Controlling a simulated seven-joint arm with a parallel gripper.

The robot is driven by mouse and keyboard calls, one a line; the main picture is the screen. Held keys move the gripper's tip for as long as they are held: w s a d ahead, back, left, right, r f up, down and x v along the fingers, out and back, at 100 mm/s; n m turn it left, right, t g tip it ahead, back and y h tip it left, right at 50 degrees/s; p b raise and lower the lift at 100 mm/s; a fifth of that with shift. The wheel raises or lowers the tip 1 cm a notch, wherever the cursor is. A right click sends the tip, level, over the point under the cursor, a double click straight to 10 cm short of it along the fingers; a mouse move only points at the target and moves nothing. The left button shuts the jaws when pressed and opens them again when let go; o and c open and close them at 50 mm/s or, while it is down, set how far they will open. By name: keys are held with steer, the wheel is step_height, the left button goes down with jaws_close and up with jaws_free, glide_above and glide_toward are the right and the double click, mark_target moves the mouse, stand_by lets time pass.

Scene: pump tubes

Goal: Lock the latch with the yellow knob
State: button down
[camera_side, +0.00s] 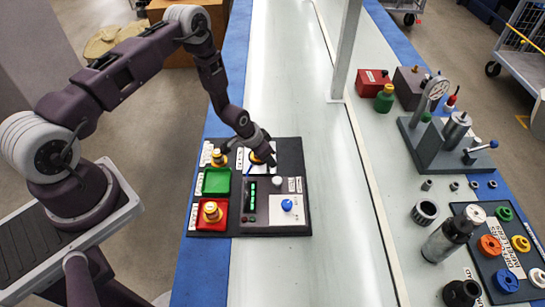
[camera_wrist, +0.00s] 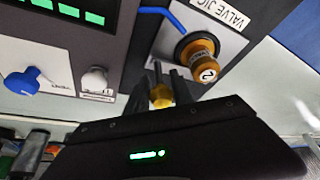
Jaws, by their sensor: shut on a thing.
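A small yellow knob (camera_wrist: 161,95) sits between the fingers of my gripper (camera_wrist: 163,84) in the wrist view, and the gripper is shut on it. The fingers and the wrist housing hide part of the knob and whatever it joins. Beside it, an orange-yellow valve (camera_wrist: 203,68) marked 2 sits in the valve jig, on a white plate labelled VALVE JIG. A bent blue bar (camera_wrist: 163,14) lies next to the valve. In the side view my gripper (camera_side: 266,162) is low over the jig at the panel's back, and covers the knob there.
The dark control panel (camera_side: 259,188) carries green lights, a white knob (camera_side: 277,181) and a blue knob (camera_side: 287,205). At left are an empty green tray (camera_side: 217,181), a red tray (camera_side: 194,222) holding a valve (camera_side: 211,211), and another valve (camera_side: 218,157) behind. The belt at right is clear.

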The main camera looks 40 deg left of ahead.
steer(key=shift+s+a+f, duration=0.1)
steer(key=shift+s+a, duration=0.15)
steer(key=shift+s, duration=0.15)
steer(key=c, duration=1.1)
jaws_free()
steer(key=shift+r, duration=0.2)
steer(key=v, duration=0.6)
steer(key=shift+r, duration=0.35)
steer(key=shift+a, duration=0.1)
